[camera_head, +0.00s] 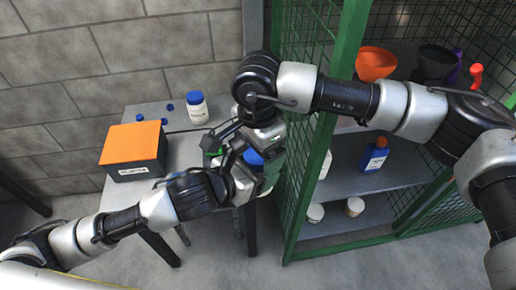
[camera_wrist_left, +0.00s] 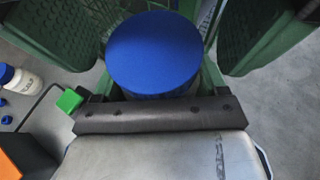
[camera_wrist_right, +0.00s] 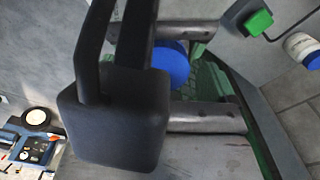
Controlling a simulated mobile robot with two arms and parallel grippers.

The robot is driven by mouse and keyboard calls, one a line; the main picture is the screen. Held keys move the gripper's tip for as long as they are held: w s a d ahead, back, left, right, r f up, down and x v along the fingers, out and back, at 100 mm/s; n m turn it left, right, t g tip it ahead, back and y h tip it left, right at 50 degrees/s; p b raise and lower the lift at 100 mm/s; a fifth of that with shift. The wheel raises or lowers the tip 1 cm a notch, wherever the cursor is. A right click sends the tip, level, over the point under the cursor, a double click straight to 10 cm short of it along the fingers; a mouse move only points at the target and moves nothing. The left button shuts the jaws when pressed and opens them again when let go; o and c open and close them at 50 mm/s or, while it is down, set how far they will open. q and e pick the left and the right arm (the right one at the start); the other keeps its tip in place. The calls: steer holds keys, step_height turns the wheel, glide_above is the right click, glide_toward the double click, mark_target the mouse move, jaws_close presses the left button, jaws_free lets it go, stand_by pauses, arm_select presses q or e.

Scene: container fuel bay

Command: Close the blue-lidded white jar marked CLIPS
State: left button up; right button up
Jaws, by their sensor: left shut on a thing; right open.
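A white jar with a blue lid (camera_head: 253,157) is between my two grippers beside the green cage. Its lid fills the upper middle of the left wrist view (camera_wrist_left: 155,52) and sits level on top. I cannot read its marking, or tell how tightly the lid sits. My left gripper (camera_head: 250,176) is shut on this jar, below the lid. My right gripper (camera_head: 236,146) is open just above the lid. In the right wrist view the lid (camera_wrist_right: 170,64) shows between the open fingers, partly hidden by a dark block-shaped part.
Another white jar with a blue lid (camera_head: 197,107) stands on the grey table (camera_head: 150,108), near small blue pieces. An orange-topped dark box (camera_head: 135,147) sits at the table's left. The green mesh cage (camera_head: 305,200) stands close on the right, with shelves of bottles and funnels.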

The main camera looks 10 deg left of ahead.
step_height(320, 180, up, 4)
steer(key=shift+r, duration=0.1)
steer(key=shift+c, duration=0.4)
step_height(320, 180, up, 2)
steer(key=shift+r+n, duration=0.1)
steer(key=shift+n, duration=0.9)
steer(key=shift+r+n, duration=0.6)
steer(key=shift+n, duration=0.1)
steer(key=shift+f, duration=0.1)
steer(key=shift+f, duration=3.95)
